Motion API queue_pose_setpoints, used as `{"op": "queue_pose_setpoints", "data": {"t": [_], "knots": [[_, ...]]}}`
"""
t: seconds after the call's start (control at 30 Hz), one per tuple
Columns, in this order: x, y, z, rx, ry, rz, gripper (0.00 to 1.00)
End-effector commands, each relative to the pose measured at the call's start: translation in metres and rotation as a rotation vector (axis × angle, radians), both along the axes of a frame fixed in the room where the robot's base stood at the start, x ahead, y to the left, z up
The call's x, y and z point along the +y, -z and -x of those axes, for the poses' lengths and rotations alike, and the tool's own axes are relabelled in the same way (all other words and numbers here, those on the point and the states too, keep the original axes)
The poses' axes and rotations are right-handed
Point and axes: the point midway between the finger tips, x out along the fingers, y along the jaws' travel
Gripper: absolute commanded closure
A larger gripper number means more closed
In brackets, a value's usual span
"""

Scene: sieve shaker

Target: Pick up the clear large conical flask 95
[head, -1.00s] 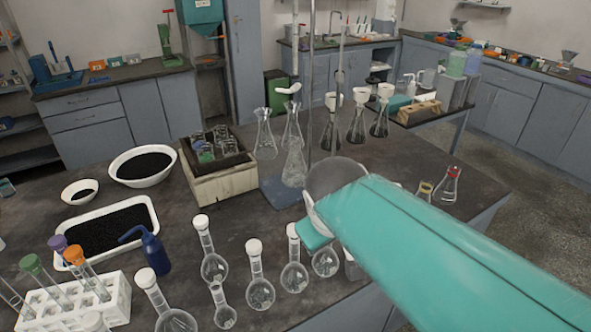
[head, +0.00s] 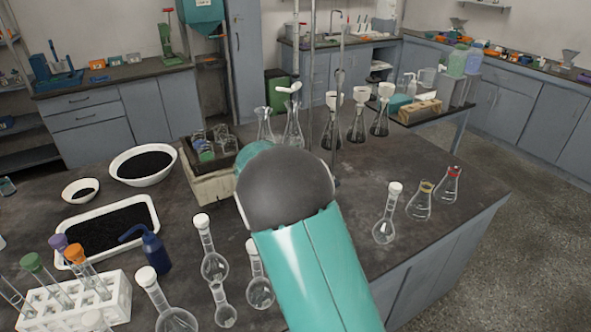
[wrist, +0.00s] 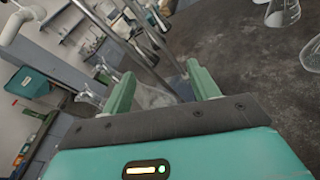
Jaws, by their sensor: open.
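Clear conical flasks (head: 293,132) and (head: 265,126) stand beside the metal stand at the back middle of the bench; I read no number on any of them. In the wrist view, my gripper (wrist: 160,72) is open, its two green fingers apart. A clear glass shape (wrist: 152,97), which looks like a conical flask, shows beyond and between the fingers, partly hidden by the gripper body. I cannot tell whether the fingers touch it. In the head view my teal arm hides the gripper and the bench in front of the stand.
Conical flasks (head: 357,124) with white funnel-like tops stand right of the stand. Flasks with yellow (head: 420,205) and red (head: 447,188) bands and a stoppered flask (head: 386,222) are at the right. A box of glassware (head: 208,185) is left; round flasks (head: 214,266) are in front.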

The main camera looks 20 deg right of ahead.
Motion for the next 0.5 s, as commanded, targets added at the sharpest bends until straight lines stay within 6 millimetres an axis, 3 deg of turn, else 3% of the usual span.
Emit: {"op": "queue_pose_setpoints", "data": {"t": [0.1, 0.2, 0.37, 0.5], "knots": [[0.023, 0.029, -0.041, 0.088, -0.129, 0.193, 0.40], [0.040, 0.045, -0.064, 0.138, -0.212, 0.317, 0.40], [0.053, 0.058, -0.080, 0.174, -0.274, 0.410, 0.40], [0.043, 0.059, -0.092, 0.175, -0.277, 0.416, 0.40]]}}
